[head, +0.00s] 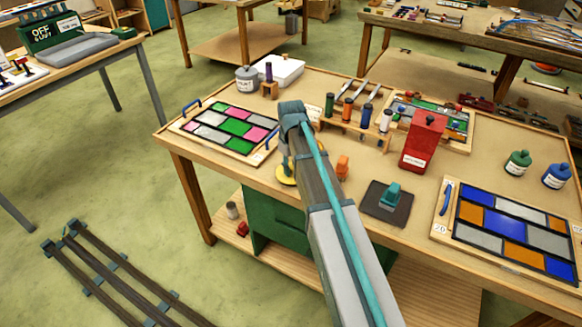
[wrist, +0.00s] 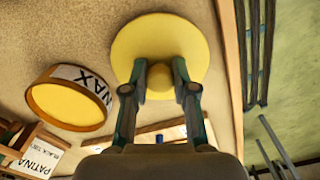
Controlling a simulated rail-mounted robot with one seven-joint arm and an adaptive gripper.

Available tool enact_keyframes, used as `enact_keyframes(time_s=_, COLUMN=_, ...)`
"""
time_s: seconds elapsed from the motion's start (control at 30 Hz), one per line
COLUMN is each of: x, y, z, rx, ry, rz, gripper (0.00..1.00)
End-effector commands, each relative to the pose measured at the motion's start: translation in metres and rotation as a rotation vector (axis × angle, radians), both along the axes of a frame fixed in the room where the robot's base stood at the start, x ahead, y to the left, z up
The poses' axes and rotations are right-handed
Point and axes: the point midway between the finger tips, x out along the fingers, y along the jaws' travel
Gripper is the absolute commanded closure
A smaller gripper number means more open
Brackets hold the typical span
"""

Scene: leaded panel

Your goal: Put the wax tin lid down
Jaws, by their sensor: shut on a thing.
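The wax tin lid is a round yellow disc (wrist: 160,38) with a small yellow knob. In the wrist view, my gripper (wrist: 161,78) is shut on the knob, one finger on each side. The lid also shows in the head view as a yellow patch (head: 285,179), mostly behind my arm, near the bench's front edge. I cannot tell if it touches the bench top. The wax tin (wrist: 72,98) stands open to the left of the lid in the wrist view, yellow inside, its label reading WAX.
A box labelled PATINA (wrist: 40,150) is near the tin. On the bench (head: 200,150) are a leaded panel (head: 228,128) to the left, an orange item (head: 342,166), a dark mat (head: 375,205) and a red box (head: 422,142) to the right.

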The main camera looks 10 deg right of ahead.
Motion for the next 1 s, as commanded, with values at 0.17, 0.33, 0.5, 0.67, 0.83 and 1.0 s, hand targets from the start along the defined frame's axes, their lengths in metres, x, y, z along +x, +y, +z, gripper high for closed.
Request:
enact_keyframes(time_s=0.17, x=0.0, y=0.0001, z=-0.0053, rx=0.0, ry=-0.001, rz=0.0, gripper=1.0)
enact_keyframes(time_s=0.33, x=0.0, y=0.0001, z=-0.0056, rx=0.0, ry=-0.001, rz=0.0, gripper=1.0)
enact_keyframes(time_s=0.5, x=0.0, y=0.0001, z=-0.0085, rx=0.0, ry=-0.001, rz=0.0, gripper=0.67)
enact_keyframes(time_s=0.67, x=-0.0002, y=0.0001, z=-0.0085, rx=0.0, ry=-0.001, rz=0.0, gripper=0.48)
enact_keyframes(time_s=0.83, x=-0.0002, y=0.0001, z=-0.0083, rx=0.0, ry=-0.001, rz=0.0, gripper=0.48)
enact_keyframes(time_s=1.0, x=0.0, y=0.0001, z=-0.0042, rx=0.0, ry=-0.001, rz=0.0, gripper=0.48)
